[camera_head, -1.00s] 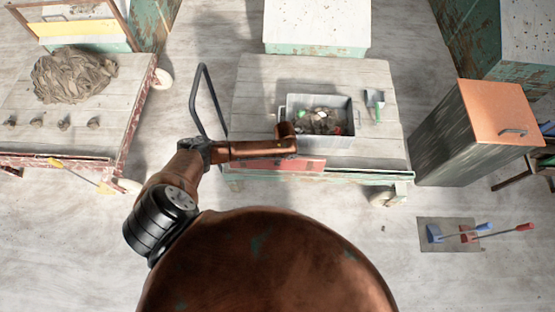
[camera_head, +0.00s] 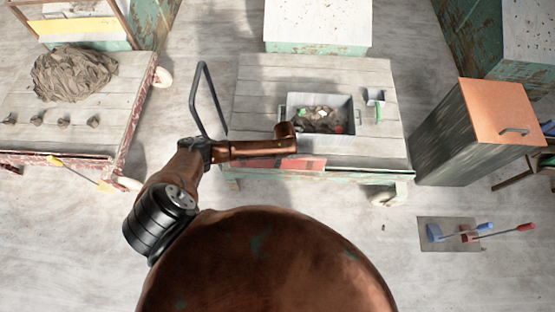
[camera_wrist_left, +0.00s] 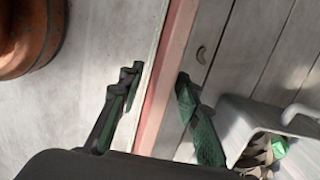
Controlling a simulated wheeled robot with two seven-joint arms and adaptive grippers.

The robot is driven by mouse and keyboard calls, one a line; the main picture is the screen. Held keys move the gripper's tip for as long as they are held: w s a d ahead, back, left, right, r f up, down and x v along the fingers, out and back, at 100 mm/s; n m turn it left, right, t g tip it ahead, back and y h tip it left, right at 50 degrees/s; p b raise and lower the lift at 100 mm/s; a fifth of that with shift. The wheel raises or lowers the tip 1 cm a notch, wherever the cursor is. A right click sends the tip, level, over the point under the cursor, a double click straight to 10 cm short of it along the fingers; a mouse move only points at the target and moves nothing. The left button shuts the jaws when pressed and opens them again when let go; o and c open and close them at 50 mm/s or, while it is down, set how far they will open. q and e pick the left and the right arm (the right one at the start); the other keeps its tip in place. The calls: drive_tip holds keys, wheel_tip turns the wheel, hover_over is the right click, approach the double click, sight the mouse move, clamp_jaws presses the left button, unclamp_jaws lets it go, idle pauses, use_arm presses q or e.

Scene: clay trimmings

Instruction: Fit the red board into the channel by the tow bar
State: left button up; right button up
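The red board (camera_head: 302,164) shows along the near long edge of the middle cart (camera_head: 375,158), with its left part behind my arm. The tow bar (camera_head: 192,97), a dark loop, rises at the cart's left end. In the left wrist view, my left gripper (camera_wrist_left: 158,94) is open, its green-padded fingers on either side of the red board (camera_wrist_left: 184,30). The right finger is close to it; a gap shows by the left finger. My arm hides this gripper in the head view. Whether the board sits in the channel cannot be told. My right gripper is out of view.
A grey crate (camera_head: 347,112) of clay scraps stands on the cart, with a green-handled tool (camera_head: 377,112) to its right. Another cart (camera_head: 45,105) with clay stands left. A cabinet (camera_head: 455,135) stands right.

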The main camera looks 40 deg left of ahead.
use_arm(q)
drive_tip(key=r, duration=0.8)
drive_tip(key=d+r, duration=0.1)
drive_tip(key=r, duration=0.3)
drive_tip(key=shift+w, duration=0.4)
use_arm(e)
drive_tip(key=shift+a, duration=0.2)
use_arm(q)
drive_tip(key=shift+f, duration=0.1)
